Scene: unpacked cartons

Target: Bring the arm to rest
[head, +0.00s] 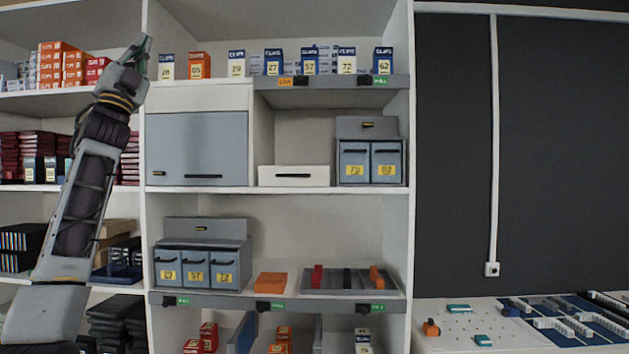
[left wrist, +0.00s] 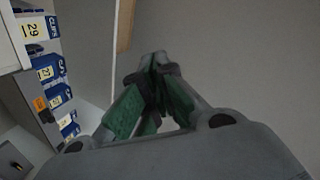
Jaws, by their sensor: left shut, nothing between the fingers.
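My left arm comes in from the left in the head view and reaches up in front of the shelving. Its gripper (head: 143,46) points upward beside the top shelf, left of the box marked 26 (head: 166,67). In the left wrist view the gripper (left wrist: 158,62) shows its green-padded fingers closed together at the tips. Nothing is between them. The gripper touches no box that I can see. My right gripper is not in either view.
Clips boxes (head: 310,62) line the top shelf (head: 335,86); several also show in the left wrist view (left wrist: 50,68). Below are a grey panel (head: 197,140), drawer units (head: 197,268), a white drawer (head: 293,176) and a tray (head: 340,283). A white worktable (head: 455,338) stands at right.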

